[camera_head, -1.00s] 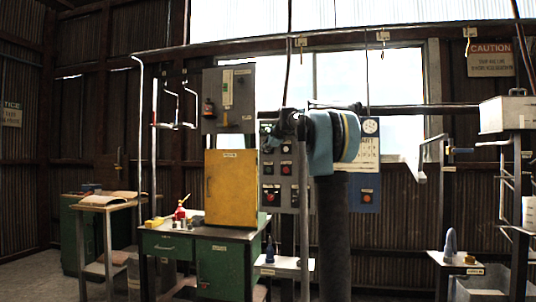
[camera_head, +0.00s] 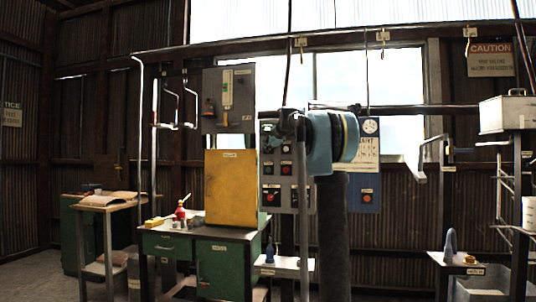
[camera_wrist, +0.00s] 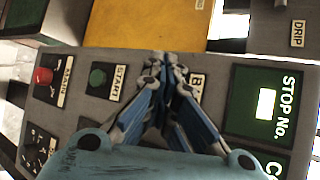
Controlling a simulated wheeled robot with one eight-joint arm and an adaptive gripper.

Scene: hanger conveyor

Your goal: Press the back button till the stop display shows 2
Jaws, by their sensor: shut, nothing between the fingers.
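The grey control panel (camera_wrist: 222,85) fills the middle of the wrist view; in the head view the panel (camera_head: 270,180) is partly behind my arm. The stop display (camera_wrist: 266,104), labelled "STOP No.", is a lit pale rectangle in a dark green frame, with no readable digit. My gripper (camera_wrist: 160,62) is shut and empty, its blue and grey fingers over the panel. A label starting "BA" (camera_wrist: 195,84) shows just right of the fingers; its button is hidden behind them. I cannot tell whether the fingertips touch it. The gripper is not clearly visible in the head view.
On the panel, a green START button (camera_wrist: 97,77) and a red button (camera_wrist: 43,76) lie left of my fingers. A yellow cabinet (camera_head: 231,190) on a green workbench (camera_head: 222,268) stands close to the panel's left. A rail with hooks (camera_head: 382,37) runs overhead.

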